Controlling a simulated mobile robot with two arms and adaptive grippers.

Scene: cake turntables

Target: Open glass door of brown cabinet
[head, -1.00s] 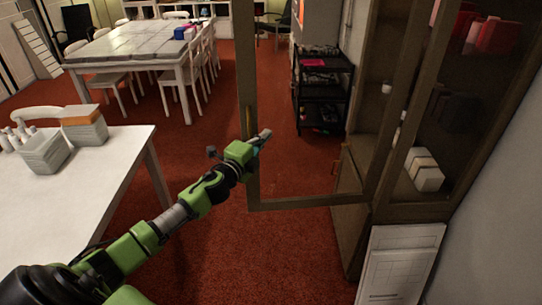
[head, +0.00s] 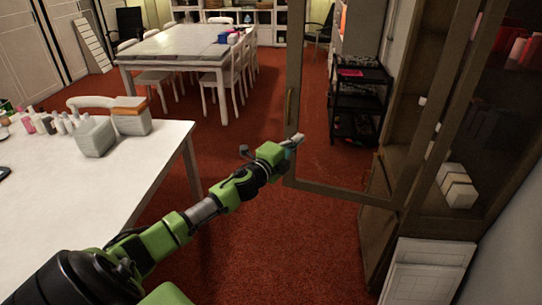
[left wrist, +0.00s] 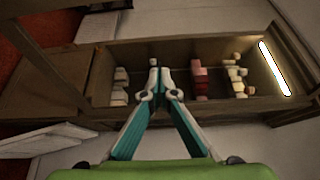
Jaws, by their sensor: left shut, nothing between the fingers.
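The brown cabinet (head: 384,225) stands at the right in the head view. Its glass door (head: 340,192) stands swung open to the left, with clear glass in a brown frame. A brass-coloured handle (head: 290,106) is on the door's free-edge upright. My left gripper (head: 297,140) is shut and empty, at the lower part of that upright, below the handle; I cannot tell whether it touches. In the left wrist view its fingertips (left wrist: 160,78) meet in front of the cabinet's shelves (left wrist: 225,50). My right gripper is not in view.
A white table (head: 120,175) with bottles and grey containers is at the left. A black shelf cart (head: 357,105) stands beyond the door. A white panel (head: 428,265) leans by the cabinet's base. Red carpet (head: 250,225) lies open between table and cabinet.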

